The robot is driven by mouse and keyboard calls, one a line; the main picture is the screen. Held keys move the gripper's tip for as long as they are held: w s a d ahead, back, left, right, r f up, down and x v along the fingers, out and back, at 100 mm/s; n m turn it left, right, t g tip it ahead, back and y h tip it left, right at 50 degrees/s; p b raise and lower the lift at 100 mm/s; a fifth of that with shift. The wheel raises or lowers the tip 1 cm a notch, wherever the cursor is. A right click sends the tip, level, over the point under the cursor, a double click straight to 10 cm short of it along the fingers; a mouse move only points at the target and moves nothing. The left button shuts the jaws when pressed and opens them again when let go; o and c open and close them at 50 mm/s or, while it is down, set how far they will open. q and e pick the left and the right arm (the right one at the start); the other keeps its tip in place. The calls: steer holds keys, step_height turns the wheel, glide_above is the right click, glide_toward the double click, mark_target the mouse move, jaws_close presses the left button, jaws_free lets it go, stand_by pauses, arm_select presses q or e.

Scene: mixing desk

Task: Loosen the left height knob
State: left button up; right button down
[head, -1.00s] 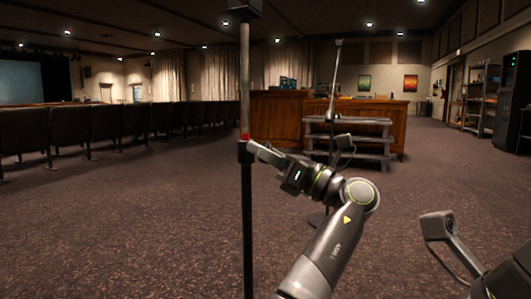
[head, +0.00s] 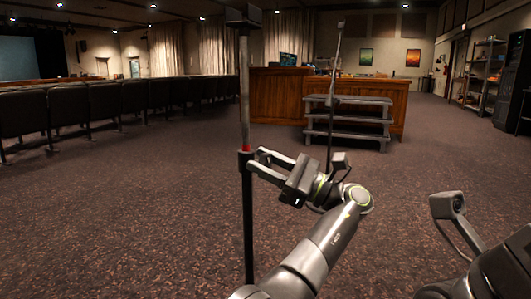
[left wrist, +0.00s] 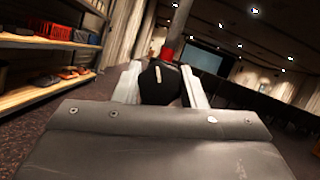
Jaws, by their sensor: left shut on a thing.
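A thin upright pole has a black lower tube (head: 248,215), a grey upper tube (head: 244,95) and a red band (head: 245,148) just above the black collar. My left gripper (head: 255,160) reaches the collar from the right, its two fingers showing one above the other. In the left wrist view, a black knob (left wrist: 160,84) with a pale mark sits between the fingers, and my left gripper (left wrist: 160,80) is shut on it. The red band (left wrist: 168,52) shows just beyond. The knob itself is mostly hidden by the fingers in the head view. My right gripper's fingers are out of view.
A wooden desk (head: 275,97) and a grey stepped stand (head: 345,122) are behind my left arm. Rows of dark seats (head: 65,108) stand at left. Shelves (head: 483,70) line the right wall. The carpet (head: 150,220) around the pole is clear.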

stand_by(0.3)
arm_select(q)
steer(key=o, duration=1)
steer(key=shift+f, duration=0.1)
